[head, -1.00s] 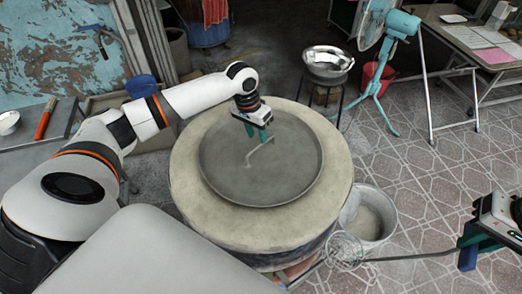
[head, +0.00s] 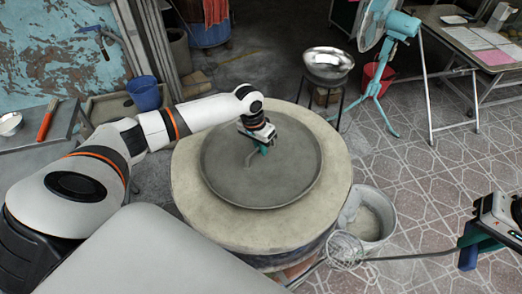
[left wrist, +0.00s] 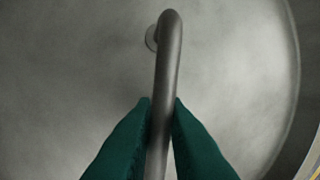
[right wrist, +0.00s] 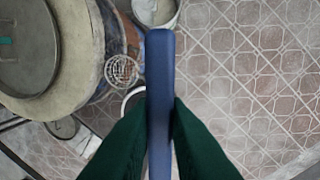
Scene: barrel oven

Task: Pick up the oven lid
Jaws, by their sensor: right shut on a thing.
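The round grey oven lid (head: 285,180) lies flat on top of the barrel oven (head: 190,205), with a bent metal handle at its middle. My left gripper (head: 252,152) is down at the handle. In the left wrist view the green fingertips (left wrist: 162,105) stand close on both sides of the lid handle (left wrist: 168,55); I cannot tell whether they press on it. My right gripper (head: 468,248), at the right edge, is shut on the blue grip (right wrist: 160,75) of a long-handled wire strainer (head: 345,250).
A bucket (head: 372,218) stands right of the oven, beside the strainer's basket. A metal bowl (head: 328,66) on a stand and a teal fan (head: 388,30) are behind it. A table (head: 445,35) is at the back right. Tiled floor at the right is clear.

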